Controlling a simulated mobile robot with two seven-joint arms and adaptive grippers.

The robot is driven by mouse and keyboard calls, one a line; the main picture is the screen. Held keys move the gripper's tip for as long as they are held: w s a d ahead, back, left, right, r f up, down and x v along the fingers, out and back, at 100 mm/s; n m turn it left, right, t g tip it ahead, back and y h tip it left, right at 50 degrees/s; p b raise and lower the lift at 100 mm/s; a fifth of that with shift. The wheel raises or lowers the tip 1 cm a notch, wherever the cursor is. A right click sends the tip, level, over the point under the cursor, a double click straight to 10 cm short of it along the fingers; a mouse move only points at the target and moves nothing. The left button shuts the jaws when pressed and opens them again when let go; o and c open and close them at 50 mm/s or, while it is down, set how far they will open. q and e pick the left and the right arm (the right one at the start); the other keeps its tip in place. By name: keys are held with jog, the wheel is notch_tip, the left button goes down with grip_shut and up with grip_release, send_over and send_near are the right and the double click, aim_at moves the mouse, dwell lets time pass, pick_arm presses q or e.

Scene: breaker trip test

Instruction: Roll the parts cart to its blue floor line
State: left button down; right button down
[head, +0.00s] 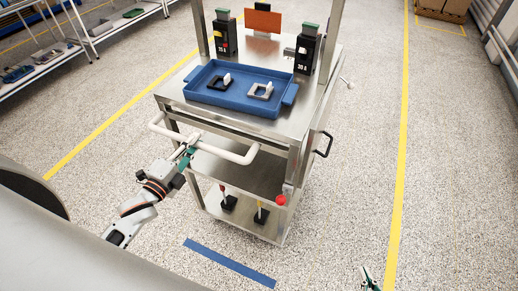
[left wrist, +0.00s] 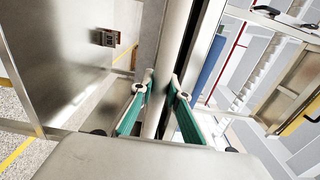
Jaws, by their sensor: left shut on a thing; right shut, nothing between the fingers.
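The parts cart (head: 235,161) is a steel cart with a top, lower shelves and a pale push handle (head: 225,150) on its near side. My left gripper (head: 185,155) is shut on the left part of that handle. In the left wrist view its green-padded fingers (left wrist: 160,105) lie on both sides of the pale bar (left wrist: 168,80). The blue floor line (head: 230,262) lies on the floor in front of the cart's near end, apart from its base. My right gripper (head: 370,280) shows only at the bottom edge, shut and empty, away from the cart.
On the cart top are a blue tray (head: 217,98) with two small fixtures, two black breakers (head: 225,36) (head: 306,50) and an orange panel (head: 263,22). A red knob (head: 281,199) is at the lower near corner. Yellow lines (head: 120,113) (head: 400,150) flank the cart; shelving (head: 75,45) stands at left.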

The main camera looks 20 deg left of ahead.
pick_arm(q)
jog(key=s+a, duration=0.1)
jog(key=s, duration=1.9)
jog(key=shift+s+a+p, duration=0.3)
jog(key=shift+s, duration=0.1)
dwell(2.4)
jog(key=shift+f, duration=0.1)
jog(key=c, duration=1.9)
grip_release()
jog(key=shift+w, duration=0.15)
jog(key=s, duration=0.7)
jog(key=shift+s+a, duration=0.3)
jog(key=shift+s, duration=0.1)
